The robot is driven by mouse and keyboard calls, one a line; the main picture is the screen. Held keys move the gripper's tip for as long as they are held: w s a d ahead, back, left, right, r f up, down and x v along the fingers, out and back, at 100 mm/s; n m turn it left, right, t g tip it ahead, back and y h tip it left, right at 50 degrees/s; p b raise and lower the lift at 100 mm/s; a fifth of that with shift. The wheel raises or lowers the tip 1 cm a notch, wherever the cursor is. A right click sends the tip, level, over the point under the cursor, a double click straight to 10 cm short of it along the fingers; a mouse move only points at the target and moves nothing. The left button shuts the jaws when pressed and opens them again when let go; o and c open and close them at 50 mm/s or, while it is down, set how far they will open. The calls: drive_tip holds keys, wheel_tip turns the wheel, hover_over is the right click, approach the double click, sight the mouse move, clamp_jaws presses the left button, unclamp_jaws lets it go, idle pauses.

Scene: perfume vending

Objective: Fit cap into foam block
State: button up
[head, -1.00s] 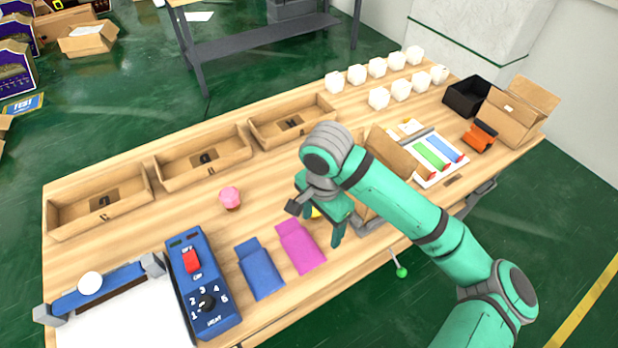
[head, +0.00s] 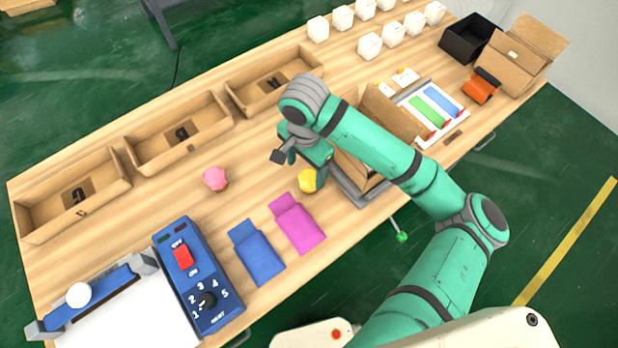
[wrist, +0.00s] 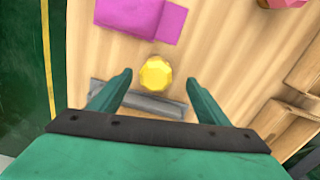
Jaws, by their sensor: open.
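A yellow faceted cap (head: 308,180) stands on the wooden table, right of a pink faceted cap (head: 215,178) with a brownish lower part. My gripper (wrist: 160,85) is open above the yellow cap. In the wrist view the yellow cap (wrist: 156,74) shows between and slightly beyond the two fingertips, with gaps on both sides. In the head view one finger partly covers it. The pink cap also shows at the top right of the wrist view (wrist: 285,3). I cannot make out a foam block for certain; my arm hides part of an open cardboard box (head: 390,115).
A magenta pouch (head: 298,225) and a blue pouch (head: 257,255) lie in front of the caps. A blue control box (head: 200,280) stands at front left. Several cardboard trays (head: 180,130) line the back. A grey metal edge (wrist: 140,104) lies close to the yellow cap.

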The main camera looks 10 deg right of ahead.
sight(308, 176)
drive_tip(key=f, duration=0.4)
drive_tip(key=shift+s+d, duration=0.2)
drive_tip(key=shift+d, duration=0.1)
drive_tip(key=shift+f, duration=0.65)
drive_tip(key=shift+s, duration=0.1)
drive_tip(key=c, duration=1.2)
drive_tip(key=shift+c, duration=0.4)
drive_tip(key=shift+r, duration=0.1)
